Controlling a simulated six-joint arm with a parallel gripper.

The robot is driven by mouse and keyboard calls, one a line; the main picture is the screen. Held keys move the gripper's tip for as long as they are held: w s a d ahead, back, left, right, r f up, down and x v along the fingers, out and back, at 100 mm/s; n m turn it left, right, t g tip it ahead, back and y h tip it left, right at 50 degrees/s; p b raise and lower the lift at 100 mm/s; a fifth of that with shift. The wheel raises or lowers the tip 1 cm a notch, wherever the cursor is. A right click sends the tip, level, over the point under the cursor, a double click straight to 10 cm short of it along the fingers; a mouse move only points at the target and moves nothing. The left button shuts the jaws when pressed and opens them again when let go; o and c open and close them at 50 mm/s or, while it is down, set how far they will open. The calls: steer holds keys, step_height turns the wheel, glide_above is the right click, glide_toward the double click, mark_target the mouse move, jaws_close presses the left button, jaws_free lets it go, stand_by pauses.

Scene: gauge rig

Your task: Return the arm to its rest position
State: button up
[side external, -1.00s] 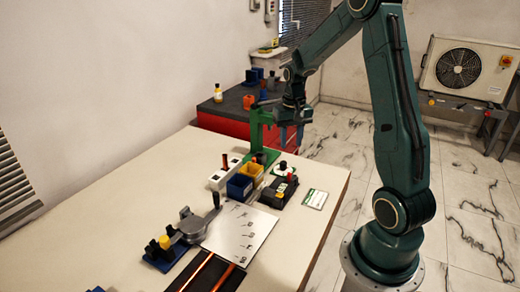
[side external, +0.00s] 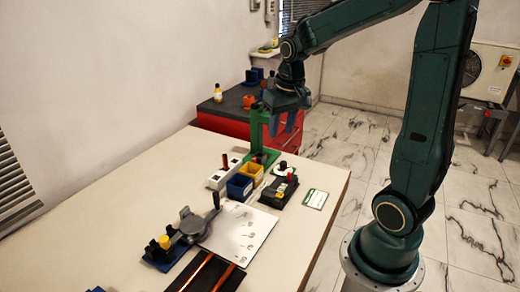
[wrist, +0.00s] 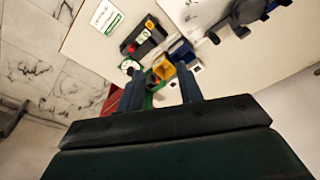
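My gripper (side external: 283,127) points down above the far right end of the table (side external: 115,205). In the side external view it overlaps the top of a green stand (side external: 257,133); I cannot tell from this view whether they touch. In the wrist view my gripper (wrist: 160,82) has its two blue fingers well apart, with nothing held between them. Beyond the fingers I see a yellow bin (wrist: 164,68) and a dark box with a red knob (wrist: 144,37), both on the table below.
A blue bin (side external: 239,187), a white socket strip (side external: 221,178) and a white plate (side external: 240,230) lie on the table. A grey lever device (side external: 195,228) is nearer. A red cabinet (side external: 225,120) with bottles stands behind. Marble floor (side external: 345,135) is open on the right.

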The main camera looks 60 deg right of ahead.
steer(key=s+a+r+n+t, duration=0.2)
steer(key=s+a+r+n, duration=0.1)
steer(key=s+a, duration=0.3)
steer(key=s+a+r+n+t, duration=0.2)
steer(key=s+a+r+n, duration=0.1)
steer(key=s+a, duration=0.4)
steer(key=shift+a+y, duration=0.4)
steer(key=shift+a, duration=0.35)
steer(key=shift+r, duration=0.1)
steer(key=shift+c, duration=0.5)
